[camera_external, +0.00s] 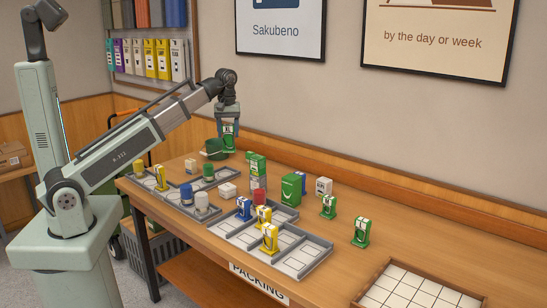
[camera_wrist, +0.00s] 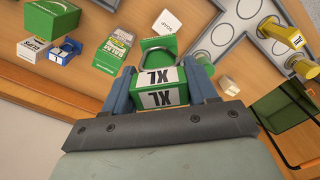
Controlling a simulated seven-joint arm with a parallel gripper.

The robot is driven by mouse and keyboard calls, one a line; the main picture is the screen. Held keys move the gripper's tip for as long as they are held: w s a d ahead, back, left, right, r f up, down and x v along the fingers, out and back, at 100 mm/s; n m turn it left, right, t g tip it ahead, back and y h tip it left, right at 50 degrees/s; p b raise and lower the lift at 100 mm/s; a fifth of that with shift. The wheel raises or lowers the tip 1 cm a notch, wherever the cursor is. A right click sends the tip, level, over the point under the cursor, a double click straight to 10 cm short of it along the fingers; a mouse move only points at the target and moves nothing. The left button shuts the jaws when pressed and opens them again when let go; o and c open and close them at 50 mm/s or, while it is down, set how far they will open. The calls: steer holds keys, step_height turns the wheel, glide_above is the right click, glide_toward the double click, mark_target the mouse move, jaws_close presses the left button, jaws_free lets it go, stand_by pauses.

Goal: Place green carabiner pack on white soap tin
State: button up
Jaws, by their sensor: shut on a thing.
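The green carabiner pack (camera_external: 229,144) is held upright between the fingers of my gripper (camera_external: 228,130), above the far left part of the table. In the wrist view the pack (camera_wrist: 160,97) shows a white XL label, with its green loop beyond it, between the blue fingers of my gripper (camera_wrist: 160,88). The white soap tin (camera_wrist: 170,20) is in the wrist view past the loop, apart from the pack, with SOAP lettering. In the external view a small white box by the grey tray appears to be this tin (camera_external: 227,189); its top is clear.
Grey compartment trays (camera_external: 178,190) hold yellow packs and bottles. A stacked green box (camera_external: 258,166), a larger green box (camera_external: 291,189) and other green carabiner packs (camera_external: 328,206) stand to the right.

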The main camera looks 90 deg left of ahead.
mark_target(224, 137)
steer(key=shift+s+a+f, duration=0.1)
steer(key=shift+s+a, duration=0.1)
steer(key=shift+s, duration=0.3)
steer(key=shift+s+a, duration=0.15)
steer(key=shift+s, duration=0.35)
step_height(224, 137, down, 4)
steer(key=shift+w+f, duration=0.1)
steer(key=shift+w, duration=0.05)
steer(key=shift+f, duration=5.35)
steer(key=shift+f, duration=0.15)
steer(key=o, duration=1.5)
steer(key=shift+c, duration=0.2)
step_height(224, 137, up, 12)
steer(key=shift+r, duration=0.2)
